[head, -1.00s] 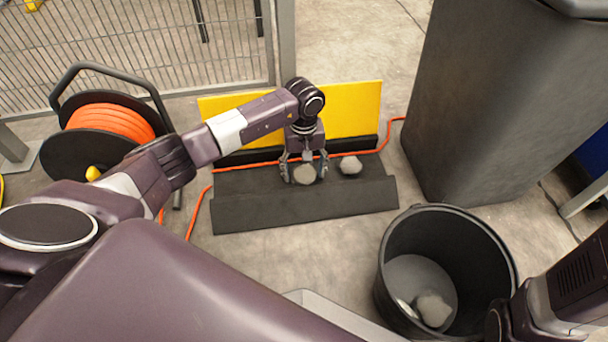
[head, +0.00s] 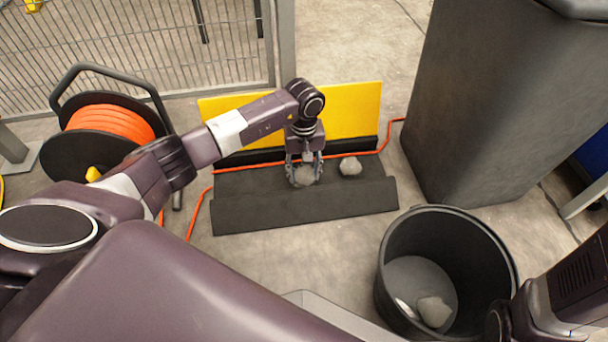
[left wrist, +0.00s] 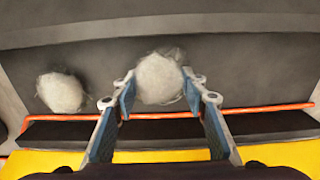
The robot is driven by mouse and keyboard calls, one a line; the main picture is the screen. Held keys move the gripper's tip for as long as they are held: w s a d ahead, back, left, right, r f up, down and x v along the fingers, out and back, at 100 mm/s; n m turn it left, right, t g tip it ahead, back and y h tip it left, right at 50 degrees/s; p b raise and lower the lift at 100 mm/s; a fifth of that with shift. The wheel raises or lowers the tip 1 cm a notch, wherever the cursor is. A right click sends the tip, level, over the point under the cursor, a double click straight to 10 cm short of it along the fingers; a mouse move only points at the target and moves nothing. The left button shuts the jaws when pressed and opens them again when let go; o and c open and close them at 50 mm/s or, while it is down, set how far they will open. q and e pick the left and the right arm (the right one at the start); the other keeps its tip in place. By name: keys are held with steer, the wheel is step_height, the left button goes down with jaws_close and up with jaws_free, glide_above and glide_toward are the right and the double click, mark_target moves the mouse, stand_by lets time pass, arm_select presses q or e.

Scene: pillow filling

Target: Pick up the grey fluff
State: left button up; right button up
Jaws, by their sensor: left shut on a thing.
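A clump of grey fluff (head: 305,175) sits on the dark mat (head: 300,211) in front of the yellow board. My left gripper (head: 305,172) reaches down over it and is shut on it, with one finger on each side. In the left wrist view the held fluff (left wrist: 160,79) shows between the blue finger pads. A second grey clump (head: 350,166) lies on the mat just to the right, apart from the gripper; it also shows in the left wrist view (left wrist: 60,92). My right gripper is not in view; only part of my right arm shows at the lower right.
A black bucket (head: 384,262) with a grey clump inside stands at the lower right. A yellow board (head: 352,110) stands behind the mat. An orange cable (head: 200,208) runs across the mat. A cable reel (head: 105,125) is at left, a large dark bin (head: 490,100) at right.

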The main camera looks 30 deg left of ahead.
mark_target(304, 172)
arm_select(q)
steer(key=shift+r+p, duration=3.65)
steer(key=shift+r, duration=0.9)
